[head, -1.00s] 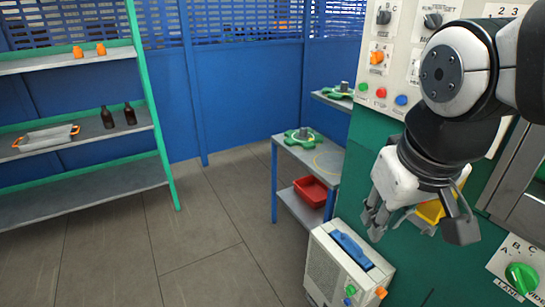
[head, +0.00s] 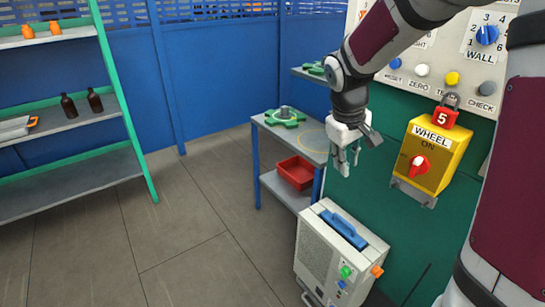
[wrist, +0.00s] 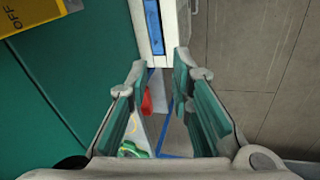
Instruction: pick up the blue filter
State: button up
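The blue filter (head: 343,230) is a long blue bar seated in the top of a white box-shaped unit (head: 318,260) on the floor. In the wrist view the blue filter (wrist: 153,28) shows at the top centre, beyond my fingertips. My gripper (head: 345,160) is above the unit and apart from the filter, beside the green panel. In the wrist view my gripper (wrist: 160,70) is open, with its two fingers spread and nothing between them.
A small table (head: 265,125) with a green part (head: 285,117) and a red bin (head: 296,172) stands behind the unit. A yellow WHEEL switch box (head: 430,150) with a red padlock (head: 444,117) is on the panel at right. Shelves stand at left. The floor at left is clear.

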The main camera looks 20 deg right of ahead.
jog(key=w+d+f+n+b, duration=0.1)
jog(key=w+d+f, duration=0.2)
jog(key=f, duration=0.3)
jog(key=w+d+f+b, duration=0.1)
jog(key=w+d+f, duration=0.1)
jog(key=w+f, duration=0.35)
jog(key=b, duration=0.2)
send_near(343, 219)
jog(key=shift+n+g+y, duration=0.3)
jog(key=shift+g+y, duration=0.1)
jog(key=f, duration=0.1)
jog(key=w+d+f+b, duration=0.1)
jog(key=f, duration=0.3)
jog(key=shift+w+d, duration=0.3)
jog(key=shift+d, duration=0.05)
jog(key=shift+d+f+b, duration=0.2)
jog(key=shift+f+b, duration=0.15)
jog(key=shift+f, duration=1)
jog(key=shift+d+f+b, duration=0.2)
jog(key=shift+f+b, duration=0.15)
jog(key=shift+f, duration=0.95)
jog(key=shift+c, duration=0.3)
grip_shut()
